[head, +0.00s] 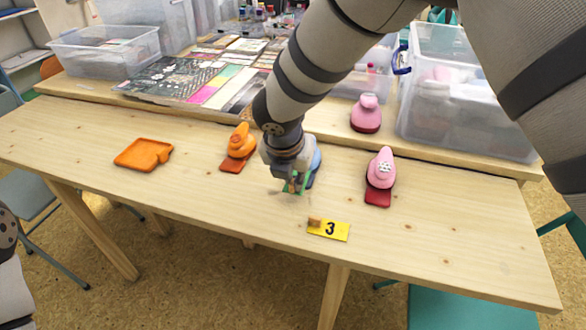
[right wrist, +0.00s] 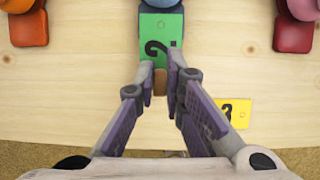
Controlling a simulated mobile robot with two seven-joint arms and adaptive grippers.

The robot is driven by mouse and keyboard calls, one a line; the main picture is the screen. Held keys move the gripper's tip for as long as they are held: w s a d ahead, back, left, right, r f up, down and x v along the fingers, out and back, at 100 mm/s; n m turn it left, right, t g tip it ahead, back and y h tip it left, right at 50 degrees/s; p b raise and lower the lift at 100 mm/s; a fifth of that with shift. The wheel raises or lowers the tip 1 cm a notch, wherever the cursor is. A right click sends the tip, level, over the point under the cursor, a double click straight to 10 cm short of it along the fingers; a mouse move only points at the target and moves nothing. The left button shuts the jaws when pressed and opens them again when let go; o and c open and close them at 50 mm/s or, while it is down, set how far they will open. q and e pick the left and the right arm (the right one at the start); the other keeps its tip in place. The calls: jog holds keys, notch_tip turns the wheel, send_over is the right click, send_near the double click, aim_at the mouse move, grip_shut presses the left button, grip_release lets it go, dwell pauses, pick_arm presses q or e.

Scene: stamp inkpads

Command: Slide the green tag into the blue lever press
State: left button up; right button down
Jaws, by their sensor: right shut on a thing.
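The green tag (right wrist: 160,40) carries a black 2 and lies flat in the right wrist view, with a small wooden grip (right wrist: 160,82) at its near end. My right gripper (right wrist: 161,78) is shut on that wooden grip. The blue lever press (right wrist: 161,3) shows only a strip at the top edge, in line with the tag's far end; I cannot tell whether the tag is inside it. In the head view my right gripper (head: 292,188) hides most of the tag and part of the blue lever press (head: 315,168). My left gripper is out of view.
An orange press (head: 238,148) stands left of the blue one, a pink press (head: 381,172) right. A yellow tag with 3 (head: 329,229) lies near the table's front edge. An orange tray (head: 144,154) lies at left. Another pink press (head: 366,115) stands behind.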

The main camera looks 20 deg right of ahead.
jog(key=shift+f, duration=1.3)
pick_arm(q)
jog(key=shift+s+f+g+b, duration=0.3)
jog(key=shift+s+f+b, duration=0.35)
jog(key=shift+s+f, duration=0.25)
pick_arm(e)
jog(key=shift+w+d+r, duration=0.1)
jog(key=shift+w+d, duration=0.45)
jog(key=shift+w, duration=0.3)
jog(key=shift+w+d+r, duration=0.1)
jog(key=shift+w+d, duration=0.45)
jog(key=shift+w, duration=0.25)
jog(key=c, duration=1.6)
grip_release()
jog(key=shift+r+p, duration=1)
jog(key=shift+r, duration=2.55)
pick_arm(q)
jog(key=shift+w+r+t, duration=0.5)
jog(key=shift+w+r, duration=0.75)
